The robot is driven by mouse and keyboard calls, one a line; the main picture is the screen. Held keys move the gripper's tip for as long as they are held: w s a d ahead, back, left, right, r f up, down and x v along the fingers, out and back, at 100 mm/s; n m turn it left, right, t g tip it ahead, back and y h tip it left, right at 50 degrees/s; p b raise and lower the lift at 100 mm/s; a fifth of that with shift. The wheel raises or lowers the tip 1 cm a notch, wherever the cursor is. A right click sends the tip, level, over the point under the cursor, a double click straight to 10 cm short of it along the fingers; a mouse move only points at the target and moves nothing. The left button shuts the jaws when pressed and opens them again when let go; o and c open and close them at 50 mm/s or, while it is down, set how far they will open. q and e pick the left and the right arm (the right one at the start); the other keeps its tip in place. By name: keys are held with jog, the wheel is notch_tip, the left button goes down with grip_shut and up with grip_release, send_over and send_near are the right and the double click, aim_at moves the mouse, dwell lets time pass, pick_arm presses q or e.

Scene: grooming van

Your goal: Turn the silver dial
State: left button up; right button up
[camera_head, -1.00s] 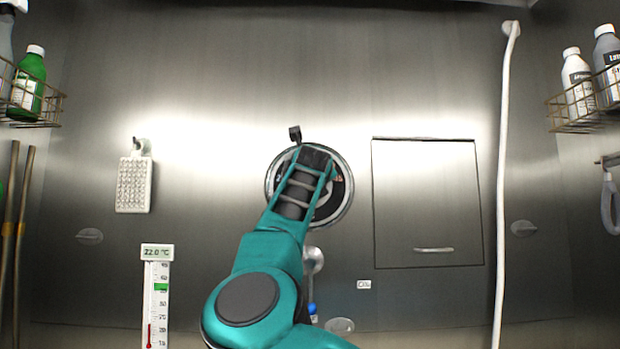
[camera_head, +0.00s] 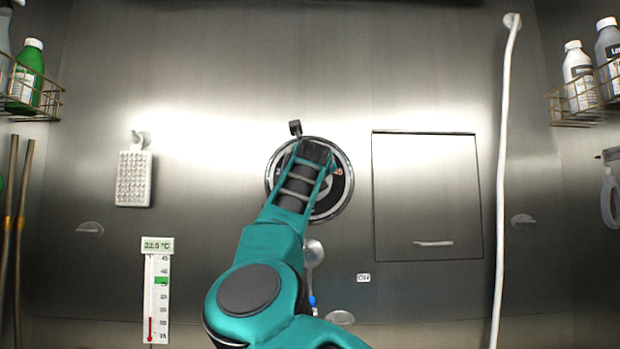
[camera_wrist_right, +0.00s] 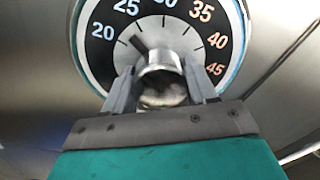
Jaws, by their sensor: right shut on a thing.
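The silver dial's round black face (camera_head: 335,195) with a pale rim is on the back wall in the head view, mostly covered by my right arm. In the right wrist view the face (camera_wrist_right: 95,55) carries numbers from 20 to 45 and the silver knob (camera_wrist_right: 163,85) stands at its middle. A dark pointer (camera_wrist_right: 137,43) on the knob points up and left, between 20 and 25. My right gripper (camera_wrist_right: 165,88) is shut on the knob, one finger on each side. In the head view it is hidden behind my teal wrist. My left gripper is not in view.
A thermometer panel (camera_head: 157,300) reading about 22.0 °C hangs at lower left. A closed square hatch (camera_head: 425,195) is right of the dial, with a white hose (camera_head: 502,180) beyond it. Bottle baskets (camera_head: 585,108) are on the side walls.

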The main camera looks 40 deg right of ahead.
jog(key=shift+m, duration=1.4)
jog(key=m, duration=0.2)
jog(key=shift+m, duration=0.3)
jog(key=m, duration=0.3)
jog(key=shift+r+m, duration=0.1)
jog(key=shift+m, duration=2)
jog(key=m+p, duration=0.1)
jog(key=m, duration=0.3)
jog(key=shift+m+p, duration=0.35)
jog(key=shift+m, duration=1.25)
